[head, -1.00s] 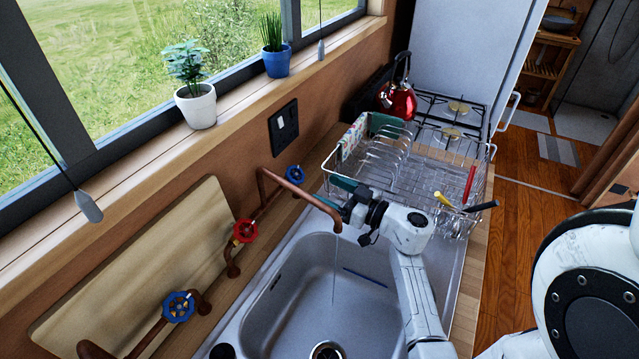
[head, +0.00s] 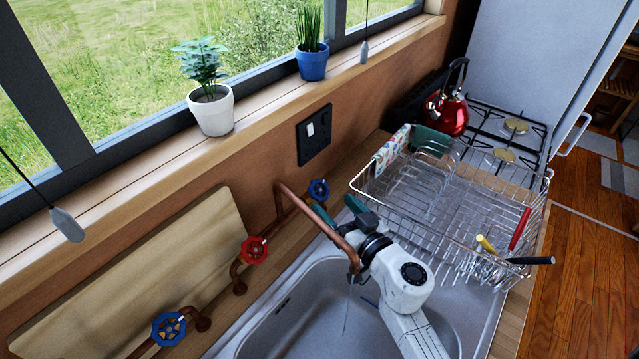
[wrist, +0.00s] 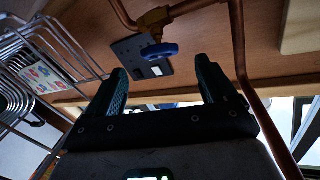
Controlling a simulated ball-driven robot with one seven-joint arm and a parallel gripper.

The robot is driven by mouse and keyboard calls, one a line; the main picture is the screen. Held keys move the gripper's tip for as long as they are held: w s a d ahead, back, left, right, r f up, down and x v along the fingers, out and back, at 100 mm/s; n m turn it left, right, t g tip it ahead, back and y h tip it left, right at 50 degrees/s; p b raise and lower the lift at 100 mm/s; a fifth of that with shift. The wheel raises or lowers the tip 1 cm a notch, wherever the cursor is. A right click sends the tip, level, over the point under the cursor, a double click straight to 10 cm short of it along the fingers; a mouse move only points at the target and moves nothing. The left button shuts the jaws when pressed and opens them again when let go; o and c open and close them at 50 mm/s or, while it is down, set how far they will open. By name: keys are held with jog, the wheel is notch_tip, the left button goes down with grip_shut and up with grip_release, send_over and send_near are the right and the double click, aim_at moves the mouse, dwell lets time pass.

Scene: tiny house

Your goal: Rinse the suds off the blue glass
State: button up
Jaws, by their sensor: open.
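My gripper (head: 338,209) is open and empty, with teal fingers, behind the copper tap spout (head: 318,216). In the wrist view its fingers (wrist: 163,78) spread to either side of a blue valve wheel (wrist: 158,51), which stands beyond the tips and seems apart from them. The same blue wheel (head: 319,190) shows in the head view just left of the fingers. A thin stream of water (head: 347,315) falls from the spout into the metal sink (head: 290,322). I see no blue glass; my arm hides part of the sink.
A wire dish rack (head: 450,215) with utensils stands right of the sink. A red valve (head: 254,249) and another blue valve (head: 169,329) sit left along the wall. A wooden board (head: 130,265) leans there. A red kettle (head: 447,113) stands on the hob behind.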

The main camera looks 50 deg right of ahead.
aim_at(321, 192)
jog(key=x, duration=0.8)
jog(key=shift+w, duration=0.2)
jog(key=c, duration=1)
